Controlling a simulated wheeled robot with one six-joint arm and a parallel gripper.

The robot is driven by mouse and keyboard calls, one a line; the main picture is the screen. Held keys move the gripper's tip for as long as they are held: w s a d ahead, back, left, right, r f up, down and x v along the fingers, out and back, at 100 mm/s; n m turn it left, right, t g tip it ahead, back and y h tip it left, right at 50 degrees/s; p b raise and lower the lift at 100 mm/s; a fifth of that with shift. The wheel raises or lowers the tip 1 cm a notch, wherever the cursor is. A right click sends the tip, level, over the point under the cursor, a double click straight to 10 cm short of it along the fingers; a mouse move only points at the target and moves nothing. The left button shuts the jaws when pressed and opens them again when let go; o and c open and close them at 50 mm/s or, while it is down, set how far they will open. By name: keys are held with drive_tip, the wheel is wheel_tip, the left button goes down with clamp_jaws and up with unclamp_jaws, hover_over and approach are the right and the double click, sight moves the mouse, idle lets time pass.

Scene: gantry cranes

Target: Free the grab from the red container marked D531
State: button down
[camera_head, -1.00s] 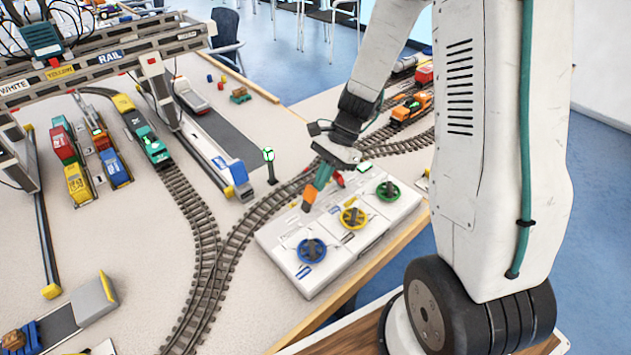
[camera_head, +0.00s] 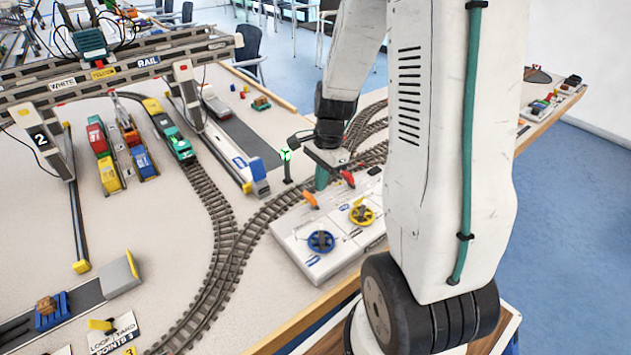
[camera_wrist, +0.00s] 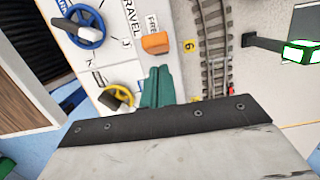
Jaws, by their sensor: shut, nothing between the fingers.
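A red container (camera_head: 97,137) stands among coloured blocks under the gantry crane (camera_head: 120,68) at the left of the head view; its marking is too small to read. I cannot make out the grab clearly. The control panel (camera_head: 290,235) carries a blue wheel (camera_head: 321,241), a yellow wheel (camera_head: 362,214), an orange handle (camera_head: 311,199) and a red handle (camera_head: 348,178). My gripper (camera_head: 322,180) is shut and empty over the panel. In the wrist view its green fingers (camera_wrist: 157,88) point toward the orange handle (camera_wrist: 155,43), with a small gap in the picture.
A green-lit signal post (camera_head: 286,165) stands close behind the panel, and curved track (camera_head: 235,235) runs along its left. The yellow wheel (camera_wrist: 115,97) lies beside my fingers in the wrist view. My arm hides the panel's right part.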

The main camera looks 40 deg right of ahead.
drive_tip(key=shift+r, duration=0.15)
drive_tip(key=shift+r, duration=0.65)
wheel_tip(320, 180, up, 10)
drive_tip(key=a, duration=0.1)
drive_tip(key=shift+a, duration=0.4)
drive_tip(key=shift+a, duration=0.1)
idle(1.0)
